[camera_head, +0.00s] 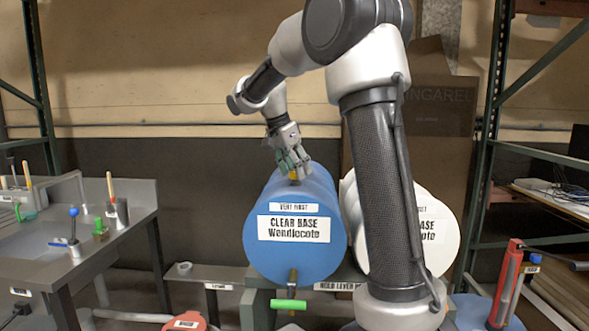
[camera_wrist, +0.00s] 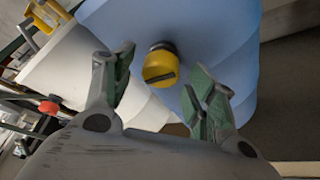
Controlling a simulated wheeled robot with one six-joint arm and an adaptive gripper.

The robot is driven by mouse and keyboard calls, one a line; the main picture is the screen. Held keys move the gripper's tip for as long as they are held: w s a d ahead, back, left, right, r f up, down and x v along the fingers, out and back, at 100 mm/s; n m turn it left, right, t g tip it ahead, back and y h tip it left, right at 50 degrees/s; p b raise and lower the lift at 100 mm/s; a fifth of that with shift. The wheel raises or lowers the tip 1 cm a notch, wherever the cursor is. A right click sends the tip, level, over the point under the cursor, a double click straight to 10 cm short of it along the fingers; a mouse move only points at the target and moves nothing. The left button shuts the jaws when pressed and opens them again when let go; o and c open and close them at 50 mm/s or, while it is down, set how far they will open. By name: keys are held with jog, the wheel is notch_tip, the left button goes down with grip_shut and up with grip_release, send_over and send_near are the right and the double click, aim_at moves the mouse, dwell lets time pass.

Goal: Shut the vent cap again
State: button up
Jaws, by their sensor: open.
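The yellow vent cap (camera_wrist: 160,65) sits on the upper side of the blue drum (camera_head: 260,258). In the wrist view the cap shows a dark slot across its face and a dark collar behind it. I cannot tell whether it is open or shut. In the head view it is a small yellow spot (camera_head: 293,174) between my fingers. My gripper (camera_head: 293,168) is over the drum top. In the wrist view my gripper (camera_wrist: 160,88) is open, its green-padded fingers either side of the cap, with clear gaps and no contact visible.
A white drum (camera_head: 440,243) stands right of the blue one, partly behind my arm. A green-handled tap (camera_head: 289,304) hangs at the blue drum's front. A grey sink bench (camera_head: 130,190) is at left, a red tool (camera_head: 507,285) at right. A wall stands behind.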

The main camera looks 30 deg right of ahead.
jog(key=v, duration=1.2)
jog(key=s+a+f+n+y, duration=0.25)
jog(key=s+f+n, duration=0.35)
jog(key=f+n, duration=0.5)
jog(key=s+f+n+t+y, duration=0.1)
jog(key=s+f+n, duration=0.1)
jog(key=s, duration=1)
jog(key=s+f+n+t+y, duration=0.1)
jog(key=s+f+n+t, duration=0.1)
jog(key=s, duration=0.9)
jog(key=shift+s+f+n, duration=0.4)
jog(key=shift+f+n, duration=0.1)
jog(key=shift+f, duration=0.55)
